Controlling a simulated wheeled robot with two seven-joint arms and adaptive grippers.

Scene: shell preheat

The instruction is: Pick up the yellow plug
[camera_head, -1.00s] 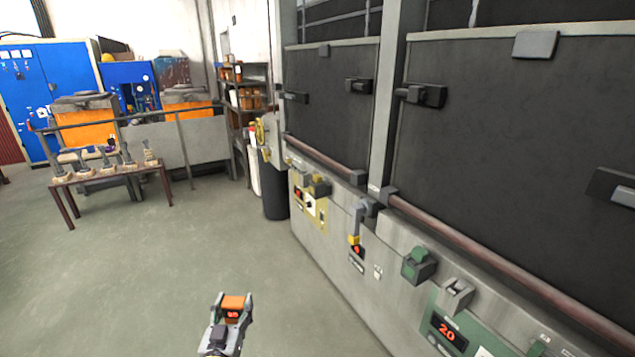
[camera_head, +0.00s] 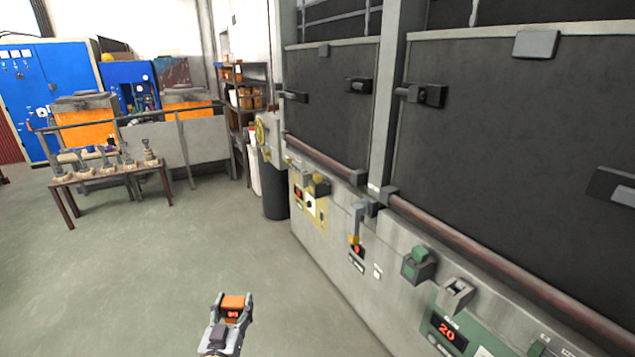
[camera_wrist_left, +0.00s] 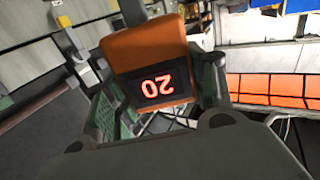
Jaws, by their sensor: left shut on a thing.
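The yellow plug (camera_head: 319,179) appears as a small yellow piece on a dark socket, by the yellow control panel on the far part of the grey machine front. My left gripper (camera_head: 233,305) is low in the middle of the head view, well apart from it and nearer to me. It is shut on an orange device (camera_head: 233,301) with a red-lit display. In the left wrist view the orange device (camera_wrist_left: 146,50) sits between the fingers, its display upside down and seeming to read 20. My right gripper is in neither view.
A green plug (camera_head: 418,254) sits on a nearer dark socket, beside a green panel (camera_head: 447,331) showing 20. A lever (camera_head: 357,222) hangs between the panels. A rail (camera_head: 470,243) runs along the machine. A low table (camera_head: 115,177) stands left; the floor between is clear.

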